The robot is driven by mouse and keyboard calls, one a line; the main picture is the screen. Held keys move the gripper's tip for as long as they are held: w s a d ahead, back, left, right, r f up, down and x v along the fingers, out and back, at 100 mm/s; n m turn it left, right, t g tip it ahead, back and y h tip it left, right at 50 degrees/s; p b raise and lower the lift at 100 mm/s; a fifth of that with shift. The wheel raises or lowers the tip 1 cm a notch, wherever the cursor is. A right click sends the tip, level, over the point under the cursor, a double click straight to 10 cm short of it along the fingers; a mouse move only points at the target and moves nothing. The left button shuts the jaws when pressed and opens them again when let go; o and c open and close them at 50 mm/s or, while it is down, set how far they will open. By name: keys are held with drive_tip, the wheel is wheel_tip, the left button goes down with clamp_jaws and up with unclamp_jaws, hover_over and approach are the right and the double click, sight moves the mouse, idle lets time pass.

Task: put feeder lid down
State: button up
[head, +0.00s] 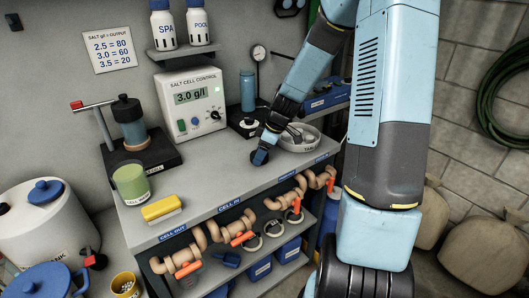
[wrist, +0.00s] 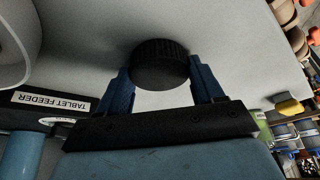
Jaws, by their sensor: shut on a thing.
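My gripper (head: 266,146) is shut on the feeder lid (wrist: 160,64), a round dark cap with a ribbed rim. The wrist view shows the lid between the two blue fingers of my gripper (wrist: 162,84). The tablet feeder, with a blue cylinder (head: 247,90) on a black base, stands behind my gripper. Its label (wrist: 38,102) shows at the left in the wrist view.
The salt cell control box (head: 190,103) stands behind left. A green jar (head: 131,184) and a yellow sponge (head: 161,208) are at the counter's left. The middle of the counter is clear.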

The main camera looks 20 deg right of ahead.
drive_tip(key=o, duration=1.1)
drive_tip(key=shift+f, duration=0.1)
drive_tip(key=v, duration=1.1)
drive_tip(key=s+a+r+m+t+h, duration=0.1)
drive_tip(key=s+a+r+m+h, duration=0.15)
drive_tip(key=s+r, duration=0.4)
drive_tip(key=s+a+r+m+t+h, duration=0.1)
drive_tip(key=s+a+r+m, duration=0.1)
drive_tip(key=s+r+m, duration=0.45)
drive_tip(key=s, duration=0.3)
drive_tip(key=s+d+r+m+t, duration=0.1)
drive_tip(key=s+m, duration=0.1)
drive_tip(key=s, duration=0.3)
drive_tip(key=s+r+m, duration=0.1)
drive_tip(key=s+r, duration=0.1)
drive_tip(key=s, duration=0.3)
drive_tip(key=shift+s+d+m+t+h, duration=0.1)
drive_tip(key=shift+d+m+t+h, duration=0.15)
drive_tip(key=shift+d+m+t, duration=0.05)
